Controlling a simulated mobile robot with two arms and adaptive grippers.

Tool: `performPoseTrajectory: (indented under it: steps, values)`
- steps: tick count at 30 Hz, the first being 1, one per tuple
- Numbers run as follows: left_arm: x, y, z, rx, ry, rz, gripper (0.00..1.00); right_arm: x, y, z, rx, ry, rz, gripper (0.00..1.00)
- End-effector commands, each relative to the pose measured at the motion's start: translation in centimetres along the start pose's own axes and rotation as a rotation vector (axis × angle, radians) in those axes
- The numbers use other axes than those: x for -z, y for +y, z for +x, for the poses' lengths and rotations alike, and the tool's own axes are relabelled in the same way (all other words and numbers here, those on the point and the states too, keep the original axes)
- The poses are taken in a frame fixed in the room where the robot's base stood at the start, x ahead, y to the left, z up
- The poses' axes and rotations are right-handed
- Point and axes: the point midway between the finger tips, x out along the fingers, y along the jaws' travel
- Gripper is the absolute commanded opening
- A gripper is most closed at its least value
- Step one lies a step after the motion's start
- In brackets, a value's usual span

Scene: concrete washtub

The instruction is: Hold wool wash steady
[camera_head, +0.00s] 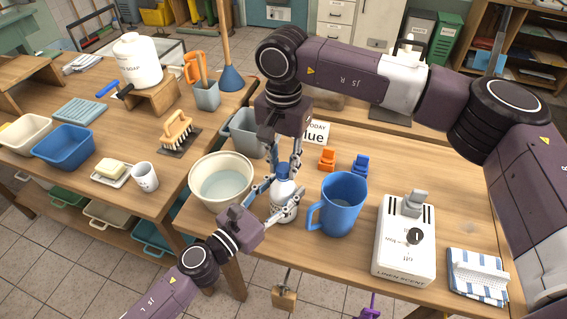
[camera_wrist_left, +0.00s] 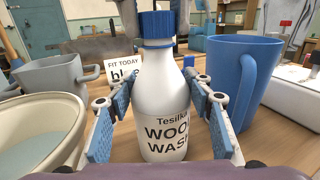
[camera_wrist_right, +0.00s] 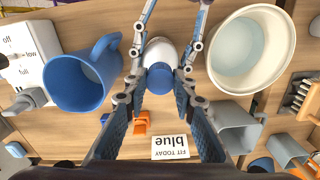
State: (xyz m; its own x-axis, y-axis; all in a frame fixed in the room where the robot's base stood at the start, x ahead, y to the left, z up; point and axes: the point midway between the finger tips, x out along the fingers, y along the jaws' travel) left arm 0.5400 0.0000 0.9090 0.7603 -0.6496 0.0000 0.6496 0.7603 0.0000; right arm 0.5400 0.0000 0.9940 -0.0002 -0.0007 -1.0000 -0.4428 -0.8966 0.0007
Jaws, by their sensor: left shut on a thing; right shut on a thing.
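The wool wash is a white bottle with a blue cap (camera_head: 284,198), upright on the wooden table; it also stands large in the left wrist view (camera_wrist_left: 163,112), its label reading wool wash. My left gripper (camera_head: 270,203) is shut on the bottle's body, a finger on each side. My right gripper (camera_head: 288,168) comes down from above and is shut on the bottle at its top. In the right wrist view the blue cap (camera_wrist_right: 160,78) lies between its fingers. The bottle's far side is hidden.
A white basin with water (camera_head: 222,183) stands left of the bottle, and a blue mug (camera_head: 343,205) close on its right. Behind are a grey tub (camera_head: 245,135), a sign reading blue (camera_head: 317,132), and orange and blue clips. A white dial box (camera_head: 405,240) stands further right.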

Motion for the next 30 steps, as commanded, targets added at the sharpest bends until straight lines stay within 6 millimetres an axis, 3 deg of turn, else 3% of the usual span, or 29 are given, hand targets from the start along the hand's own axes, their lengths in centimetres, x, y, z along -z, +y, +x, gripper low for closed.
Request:
performPoseTrajectory:
  steps: [18, 30]
  values:
    - [0.0, 0.0, 0.0, -0.001, 0.0, 0.0, 0.0, 0.0, 0.0, -2.0, 0.001, 0.001, 0.001, 0.0]
    - [0.0, 0.0, 0.0, -0.001, 0.0, 0.0, 0.0, 0.0, 0.0, -2.3, 0.001, 0.0, 0.0, 0.0]
